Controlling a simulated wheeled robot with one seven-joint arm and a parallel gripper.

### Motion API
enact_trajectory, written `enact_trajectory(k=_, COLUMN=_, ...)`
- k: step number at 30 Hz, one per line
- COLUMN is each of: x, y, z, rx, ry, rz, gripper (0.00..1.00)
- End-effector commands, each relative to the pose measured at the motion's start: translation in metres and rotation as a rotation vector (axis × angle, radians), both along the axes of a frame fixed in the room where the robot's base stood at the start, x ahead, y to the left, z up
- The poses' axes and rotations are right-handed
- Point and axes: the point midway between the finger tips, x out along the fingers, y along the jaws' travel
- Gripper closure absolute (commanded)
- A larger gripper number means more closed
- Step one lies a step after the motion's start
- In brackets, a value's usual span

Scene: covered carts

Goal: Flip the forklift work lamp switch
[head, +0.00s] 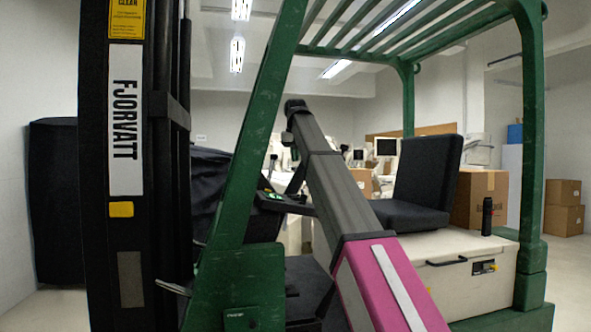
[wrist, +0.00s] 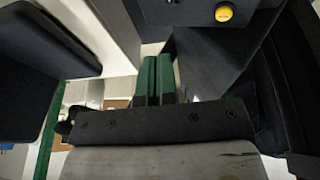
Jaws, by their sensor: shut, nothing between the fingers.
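The forklift shows in the head view with its green frame (head: 240,150), a black seat (head: 425,180) and a cream rear body (head: 440,258). My arm reaches up from the bottom into the cab opening. In the wrist view my gripper (wrist: 156,72) is shut and empty, its two green fingers side by side. A round yellow knob (wrist: 223,12) sits on a dark panel (wrist: 185,14) beyond and to the right of the fingertips, apart from them. I cannot tell whether this knob is the work lamp switch. No lamp switch is clearly identifiable in the head view.
The black mast (head: 152,230) marked FJORVATT stands at the left. The seat also shows in the wrist view (wrist: 40,60), left of the fingers. A black cylinder (head: 487,216) stands on the rear body. Cardboard boxes (head: 563,208) are behind. The green overhead guard (head: 400,35) spans above.

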Motion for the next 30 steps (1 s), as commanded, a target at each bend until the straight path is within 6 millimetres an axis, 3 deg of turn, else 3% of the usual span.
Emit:
enact_trajectory(k=18, x=0.025, y=-0.002, z=-0.105, rx=0.0, ry=0.001, rz=0.0, gripper=1.0)
enact_trajectory(k=24, x=0.026, y=-0.004, z=-0.121, rx=0.0, ry=0.001, rz=0.0, gripper=1.0)
enact_trajectory(k=30, x=0.027, y=-0.004, z=-0.124, rx=0.0, ry=0.0, rz=0.0, gripper=1.0)
